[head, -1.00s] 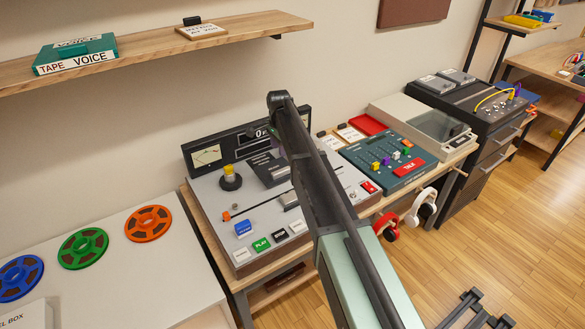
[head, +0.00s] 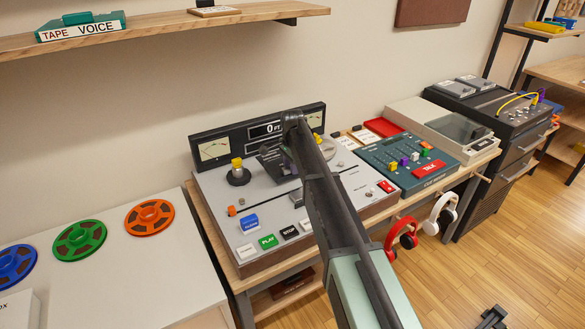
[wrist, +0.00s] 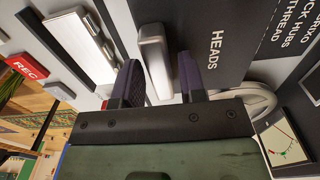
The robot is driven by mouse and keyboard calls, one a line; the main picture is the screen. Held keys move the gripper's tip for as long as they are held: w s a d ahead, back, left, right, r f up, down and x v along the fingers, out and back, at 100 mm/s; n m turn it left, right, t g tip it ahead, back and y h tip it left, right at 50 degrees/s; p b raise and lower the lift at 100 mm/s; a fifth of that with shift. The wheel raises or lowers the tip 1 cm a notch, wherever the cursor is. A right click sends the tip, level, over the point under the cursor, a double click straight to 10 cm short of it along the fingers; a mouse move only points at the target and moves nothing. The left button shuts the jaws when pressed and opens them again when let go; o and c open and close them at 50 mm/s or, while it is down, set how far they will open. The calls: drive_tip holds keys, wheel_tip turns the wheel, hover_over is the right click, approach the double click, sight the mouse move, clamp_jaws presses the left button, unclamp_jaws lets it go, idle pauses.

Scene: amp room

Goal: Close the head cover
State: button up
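The head cover is a dark panel lettered HEADS (wrist: 235,30) in the wrist view. A light grey bar handle (wrist: 153,55) stands at its edge. My gripper (wrist: 163,82) is open, with its dark fingers on either side of the handle's near end. A gap shows between the handle and the right finger; contact at the left finger is unclear. In the head view the cover (head: 270,166) is tilted up on the grey tape deck (head: 215,195), partly behind my arm. My fingers are mostly hidden there.
The deck has a yellow-topped knob (head: 237,172), a row of buttons with a green PLAY key (head: 268,241), and meters behind. A mixer (head: 408,160) stands to the right. Red headphones (head: 402,238) hang in front. Reels lie on the left table. A shelf (head: 160,22) runs above.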

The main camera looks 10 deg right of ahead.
clamp_jaws()
drive_tip(key=s+d, duration=0.1)
drive_tip(key=s, duration=0.2)
drive_tip(key=s+d, duration=0.1)
drive_tip(key=s, duration=0.3)
drive_tip(key=s+d, duration=0.1)
drive_tip(key=s, duration=0.3)
drive_tip(key=shift+d+f, duration=0.1)
drive_tip(key=shift+d, duration=0.3)
drive_tip(key=shift+o, duration=1.1)
unclamp_jaws()
drive_tip(key=shift+r, duration=0.2)
wheel_tip(320, 180, up, 11)
drive_tip(key=p, duration=1)
drive_tip(key=shift+f+p, duration=0.2)
drive_tip(key=shift+p, duration=0.2)
